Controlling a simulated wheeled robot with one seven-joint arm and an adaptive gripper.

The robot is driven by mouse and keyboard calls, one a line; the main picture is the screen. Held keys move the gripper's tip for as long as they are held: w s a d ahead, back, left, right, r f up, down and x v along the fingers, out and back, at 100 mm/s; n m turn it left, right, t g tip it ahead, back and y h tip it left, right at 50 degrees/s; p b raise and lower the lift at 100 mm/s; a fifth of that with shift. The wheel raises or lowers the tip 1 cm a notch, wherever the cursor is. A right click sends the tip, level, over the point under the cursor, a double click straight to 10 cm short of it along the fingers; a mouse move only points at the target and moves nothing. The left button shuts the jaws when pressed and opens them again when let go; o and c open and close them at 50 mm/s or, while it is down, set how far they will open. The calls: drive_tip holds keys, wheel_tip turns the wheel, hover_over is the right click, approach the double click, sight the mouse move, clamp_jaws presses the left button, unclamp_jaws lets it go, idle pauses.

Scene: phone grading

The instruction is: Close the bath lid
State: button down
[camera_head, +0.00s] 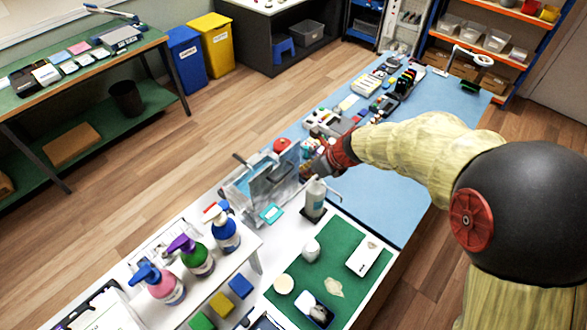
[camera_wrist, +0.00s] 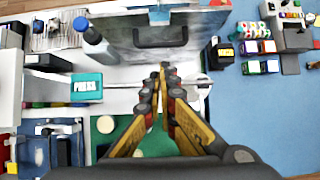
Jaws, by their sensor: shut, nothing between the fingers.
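The bath (camera_head: 240,196) is a pale, partly see-through box on the white bench in the head view. Its lid (camera_head: 279,174) is a grey panel that looks raised and tilted on the gripper's side. In the wrist view the lid (camera_wrist: 200,52) is a broad grey panel with a dark handle (camera_wrist: 160,37) beyond the fingertips. My gripper (camera_wrist: 163,68) is shut and empty, its tips close to the lid's lower part; I cannot tell whether they touch. In the head view my gripper (camera_head: 314,168) is just right of the lid, and its tips are hard to make out.
A clear pump bottle (camera_head: 315,198) stands close below my gripper. A teal box (camera_head: 271,213) lies in front of the bath. Several spray and pump bottles (camera_head: 198,255) stand at front left. A green mat (camera_head: 318,262) holds small items. The blue mat (camera_head: 375,195) has free room.

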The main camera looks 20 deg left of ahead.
sight(281, 178)
drive_tip(key=b+x, duration=0.1)
drive_tip(key=x, duration=0.8)
drive_tip(key=shift+f, duration=0.3)
drive_tip(key=shift+a, duration=0.2)
drive_tip(key=shift+w+a+r+p, duration=0.15)
drive_tip(key=shift+a+r+p, duration=0.2)
drive_tip(key=shift+a+p, duration=0.25)
